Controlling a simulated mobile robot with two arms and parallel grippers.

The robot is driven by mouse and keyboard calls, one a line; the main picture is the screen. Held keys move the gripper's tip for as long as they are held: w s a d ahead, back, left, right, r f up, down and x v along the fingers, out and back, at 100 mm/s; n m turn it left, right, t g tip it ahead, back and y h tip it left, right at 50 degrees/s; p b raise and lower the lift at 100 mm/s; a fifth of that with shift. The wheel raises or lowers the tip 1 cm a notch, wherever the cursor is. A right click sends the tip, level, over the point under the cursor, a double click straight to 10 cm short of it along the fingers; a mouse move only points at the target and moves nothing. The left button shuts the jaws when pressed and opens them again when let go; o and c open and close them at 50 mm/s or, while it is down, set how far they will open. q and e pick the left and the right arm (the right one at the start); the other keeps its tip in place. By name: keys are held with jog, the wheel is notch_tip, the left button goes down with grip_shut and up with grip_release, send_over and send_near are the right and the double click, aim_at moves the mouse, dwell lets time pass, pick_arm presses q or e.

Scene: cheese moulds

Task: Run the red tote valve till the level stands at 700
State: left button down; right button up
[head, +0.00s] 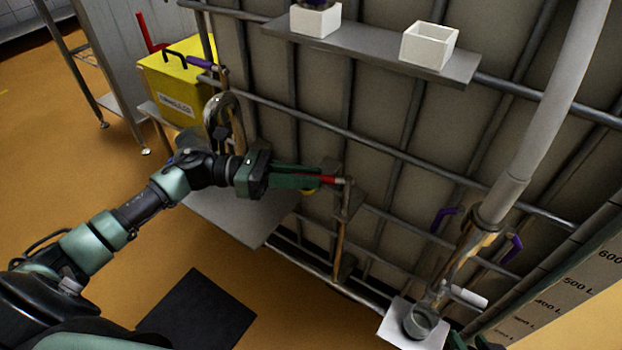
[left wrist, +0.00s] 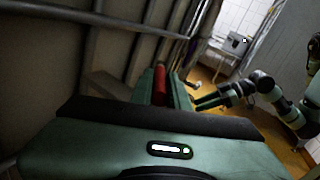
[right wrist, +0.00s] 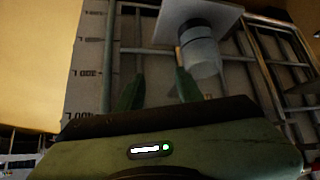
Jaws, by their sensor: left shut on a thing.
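The red valve lever (head: 328,180) sits on a valve with a downward pipe (head: 340,232) on the front of the big framed tote. My left gripper (head: 318,179) is shut on this lever; the red grip also shows between its fingers in the left wrist view (left wrist: 160,84). The level scale (head: 583,283) runs down the right edge in the head view, with marks such as 600 and 500 L. It also shows upside down in the right wrist view (right wrist: 88,72). I cannot make out the liquid level. My right gripper (right wrist: 157,90) is open and empty near the scale.
A glass jar (head: 420,322) stands on a small white plate below a thick pipe (head: 540,120), also close to my right gripper. Purple handles (head: 444,218) flank that pipe. A shelf (head: 455,68) carries white pots. A yellow box (head: 178,85) stands at the left.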

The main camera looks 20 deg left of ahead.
pick_arm(q)
jog(key=c, duration=1.4)
grip_release()
jog(key=shift+o, duration=0.2)
